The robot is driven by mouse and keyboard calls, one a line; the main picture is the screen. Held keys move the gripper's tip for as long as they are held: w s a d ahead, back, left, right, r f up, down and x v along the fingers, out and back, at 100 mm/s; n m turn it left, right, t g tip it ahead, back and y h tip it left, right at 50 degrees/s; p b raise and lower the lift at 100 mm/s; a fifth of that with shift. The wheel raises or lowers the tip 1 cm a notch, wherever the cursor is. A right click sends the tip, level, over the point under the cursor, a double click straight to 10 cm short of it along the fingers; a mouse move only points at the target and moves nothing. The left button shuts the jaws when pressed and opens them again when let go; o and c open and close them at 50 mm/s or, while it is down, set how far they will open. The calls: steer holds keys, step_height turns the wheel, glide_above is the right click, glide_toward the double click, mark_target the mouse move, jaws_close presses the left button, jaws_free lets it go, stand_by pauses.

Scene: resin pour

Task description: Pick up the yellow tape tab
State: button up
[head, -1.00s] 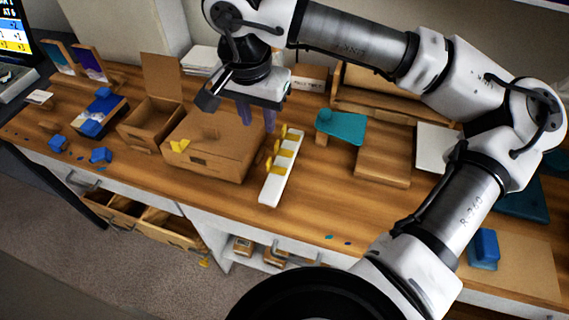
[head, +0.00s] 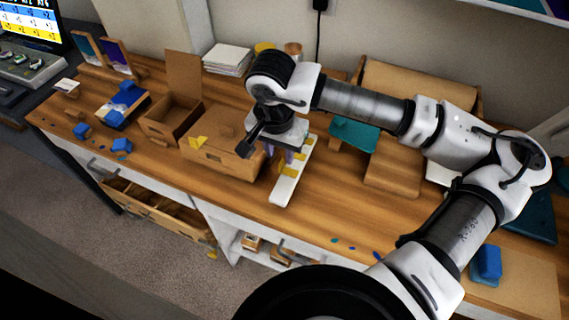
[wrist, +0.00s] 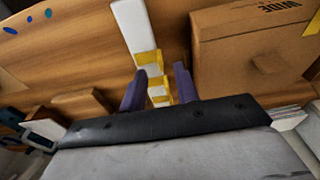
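Several yellow tape tabs (head: 288,171) sit along a white strip (head: 284,192) on the wooden bench. In the wrist view, the yellow tabs (wrist: 148,58) line up along the white strip (wrist: 130,22), and some show between my fingers. My gripper (head: 283,154) is over the strip, pointing down, beside the cardboard box. In the wrist view my gripper (wrist: 160,86) has its two purple fingers apart, with nothing held between them. I cannot tell how far the fingertips are above the tabs. My gripper partly hides the far tabs in the head view.
A closed cardboard box (head: 232,160) with a yellow piece (head: 198,142) on it stands just left of the strip. An open box (head: 172,118) is further left. A teal piece (head: 354,134) and a cardboard slab (head: 393,172) lie to the right. The bench front is mostly clear.

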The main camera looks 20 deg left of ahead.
mark_target(281, 162)
steer(key=shift+w+f+p, duration=0.15)
steer(key=shift+f+p, duration=0.05)
steer(key=shift+f, duration=0.7)
steer(key=shift+w+f+p, duration=0.15)
steer(key=shift+f+p, duration=0.05)
steer(key=shift+f, duration=0.65)
jaws_close()
